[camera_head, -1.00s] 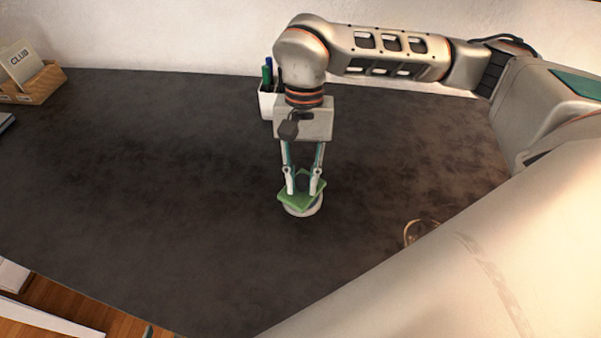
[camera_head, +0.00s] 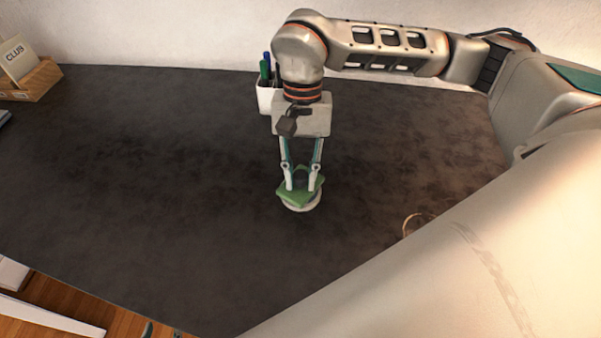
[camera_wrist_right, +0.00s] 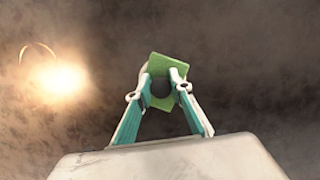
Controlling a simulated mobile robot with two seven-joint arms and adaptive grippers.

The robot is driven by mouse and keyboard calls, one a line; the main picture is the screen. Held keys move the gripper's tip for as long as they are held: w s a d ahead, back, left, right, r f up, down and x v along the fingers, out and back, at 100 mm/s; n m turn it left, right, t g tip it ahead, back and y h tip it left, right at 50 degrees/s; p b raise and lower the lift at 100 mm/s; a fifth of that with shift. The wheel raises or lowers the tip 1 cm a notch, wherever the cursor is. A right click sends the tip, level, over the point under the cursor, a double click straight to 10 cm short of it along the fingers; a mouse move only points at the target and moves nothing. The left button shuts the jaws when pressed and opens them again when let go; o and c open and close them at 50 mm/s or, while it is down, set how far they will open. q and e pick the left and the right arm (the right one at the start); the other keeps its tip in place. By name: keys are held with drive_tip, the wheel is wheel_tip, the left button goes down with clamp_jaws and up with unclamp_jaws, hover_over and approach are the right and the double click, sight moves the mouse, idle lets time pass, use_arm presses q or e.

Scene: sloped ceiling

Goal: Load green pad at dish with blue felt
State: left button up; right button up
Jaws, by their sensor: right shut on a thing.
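The green pad (camera_head: 296,196) is between the fingers of my right gripper (camera_head: 301,186), which is shut on it. The right wrist view also shows the green pad (camera_wrist_right: 167,68) between the fingertips of my right gripper (camera_wrist_right: 161,84). A small round whitish dish (camera_head: 301,207) sits on the dark table directly under the pad, mostly covered by it. I cannot tell whether pad and dish touch. Any blue felt in the dish is hidden. My left gripper is not in view.
The dark table (camera_head: 150,160) is wide and mostly clear. A white cup with pens (camera_head: 266,98) stands behind my right gripper. A wooden box with a card (camera_head: 32,82) is at the far left. A thin ring-shaped thing (camera_head: 410,224) lies right of the dish, partly behind my arm.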

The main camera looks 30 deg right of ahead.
sight(300, 176)
drive_tip(key=shift+f, duration=0.25)
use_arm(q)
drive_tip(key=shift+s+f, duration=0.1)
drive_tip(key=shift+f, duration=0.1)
use_arm(e)
drive_tip(key=shift+f, duration=0.15)
idle(0.5)
drive_tip(key=shift+f, duration=0.1)
idle(0.5)
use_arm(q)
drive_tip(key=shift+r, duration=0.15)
use_arm(e)
drive_tip(key=shift+r+p, duration=0.3)
drive_tip(key=shift+r, duration=0.45)
drive_tip(key=shift+r+p, duration=1.7)
drive_tip(key=shift+r, duration=1.15)
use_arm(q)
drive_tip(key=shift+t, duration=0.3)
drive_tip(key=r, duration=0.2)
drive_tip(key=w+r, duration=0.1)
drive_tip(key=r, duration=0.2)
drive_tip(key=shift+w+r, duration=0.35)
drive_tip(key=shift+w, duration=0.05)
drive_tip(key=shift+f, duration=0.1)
